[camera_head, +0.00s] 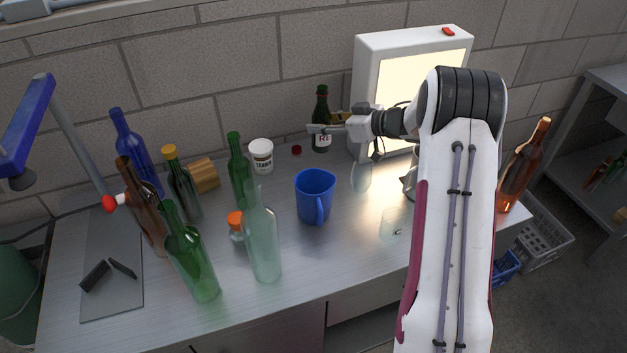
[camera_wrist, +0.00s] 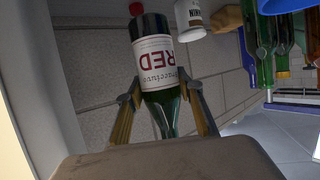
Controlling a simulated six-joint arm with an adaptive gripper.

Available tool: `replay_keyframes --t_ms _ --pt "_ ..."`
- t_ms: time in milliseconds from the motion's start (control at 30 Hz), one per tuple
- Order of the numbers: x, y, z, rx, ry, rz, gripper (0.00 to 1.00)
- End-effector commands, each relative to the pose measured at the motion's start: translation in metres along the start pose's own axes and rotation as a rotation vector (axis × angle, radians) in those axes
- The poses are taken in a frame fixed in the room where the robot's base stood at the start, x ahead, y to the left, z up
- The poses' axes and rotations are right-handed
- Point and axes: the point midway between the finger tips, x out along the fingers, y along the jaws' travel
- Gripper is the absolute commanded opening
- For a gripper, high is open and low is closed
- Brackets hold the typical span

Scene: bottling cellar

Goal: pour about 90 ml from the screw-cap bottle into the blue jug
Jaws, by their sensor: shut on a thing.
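A dark green bottle (camera_head: 322,105) with a white label reading RED stands upright at the back of the bench, beside the light box. It also shows upside down in the wrist view (camera_wrist: 155,75). My gripper (camera_head: 318,129) is shut on it above the label, with one finger on each side in the wrist view (camera_wrist: 165,110). I cannot tell whether its base touches the bench. A small red cap (camera_head: 297,150) lies on the bench to its left. The blue jug (camera_head: 316,194) stands upright in mid-bench, nearer the camera, handle toward the front; its contents are hidden.
A lit white light box (camera_head: 365,55) stands right behind my gripper. A white tannin jar (camera_head: 261,157) is left of the bottle. Several bottles, including a pale one (camera_head: 262,245), and an orange-lidded jar (camera_head: 236,228) crowd left of the jug. An amber bottle (camera_head: 523,165) stands far right.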

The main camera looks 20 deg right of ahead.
Motion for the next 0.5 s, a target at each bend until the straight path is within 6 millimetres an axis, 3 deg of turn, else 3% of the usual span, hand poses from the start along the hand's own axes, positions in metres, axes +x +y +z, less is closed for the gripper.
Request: replay_keyframes --t_ms 500 --pt "-0.005 -0.024 0.039 -0.124 0.0 -0.302 0.03"
